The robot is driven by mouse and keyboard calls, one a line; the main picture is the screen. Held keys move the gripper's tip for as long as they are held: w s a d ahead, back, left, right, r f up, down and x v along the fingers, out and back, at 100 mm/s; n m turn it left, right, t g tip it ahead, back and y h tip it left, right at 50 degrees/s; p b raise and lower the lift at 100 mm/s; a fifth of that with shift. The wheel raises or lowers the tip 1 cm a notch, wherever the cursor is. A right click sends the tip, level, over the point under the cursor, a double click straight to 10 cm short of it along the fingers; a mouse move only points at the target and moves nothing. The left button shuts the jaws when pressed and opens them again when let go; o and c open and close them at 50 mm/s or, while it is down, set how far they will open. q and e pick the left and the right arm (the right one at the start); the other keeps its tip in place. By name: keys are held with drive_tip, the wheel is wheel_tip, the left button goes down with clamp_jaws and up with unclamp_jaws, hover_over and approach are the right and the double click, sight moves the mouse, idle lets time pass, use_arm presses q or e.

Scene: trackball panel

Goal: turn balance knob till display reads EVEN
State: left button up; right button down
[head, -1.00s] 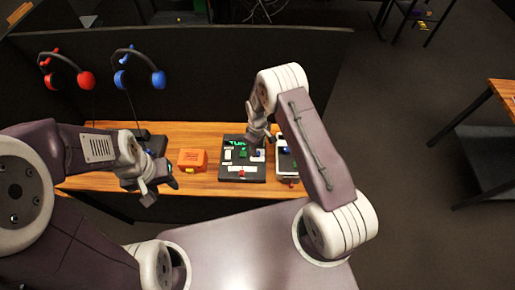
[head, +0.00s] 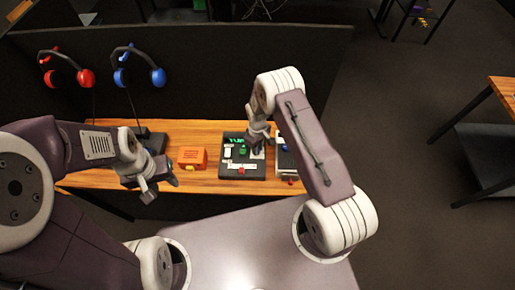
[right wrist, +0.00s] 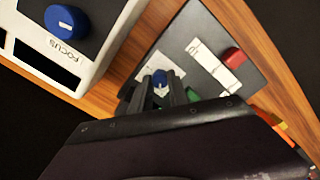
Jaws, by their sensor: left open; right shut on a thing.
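The trackball panel (head: 228,172) is a dark slab on the wooden bench, with a green-lit display (head: 237,140) at its back. The display's letters are small and partly covered, so I cannot read the word for certain. My right gripper (head: 257,147) reaches down onto the panel's right side. In the right wrist view its fingers are shut on a small blue knob (right wrist: 160,77) on a white plate. The knob's label is not readable. A green part (head: 242,151) and a red part (head: 241,168) also show on the panel. My left gripper (head: 160,185) is open and empty at the bench's front edge.
A white device with a large blue FOCUS knob (right wrist: 66,18) stands close beside the panel. An orange box (head: 192,157) sits left of the panel. Red headphones (head: 67,72) and blue headphones (head: 140,72) are at the back left, before a dark partition (head: 220,70).

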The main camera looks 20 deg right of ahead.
drive_tip(key=m+b, duration=0.2)
drive_tip(key=m, duration=0.1)
drive_tip(key=shift+f, duration=0.1)
drive_tip(key=shift+m+b, duration=0.65)
drive_tip(key=shift+m, duration=0.95)
drive_tip(key=c, duration=1.3)
unclamp_jaws()
drive_tip(key=shift+o, duration=0.2)
wheel_tip(320, 180, up, 9)
drive_tip(key=shift+f+b, duration=0.2)
drive_tip(key=shift+b, duration=0.8)
drive_tip(key=shift+r, duration=0.4)
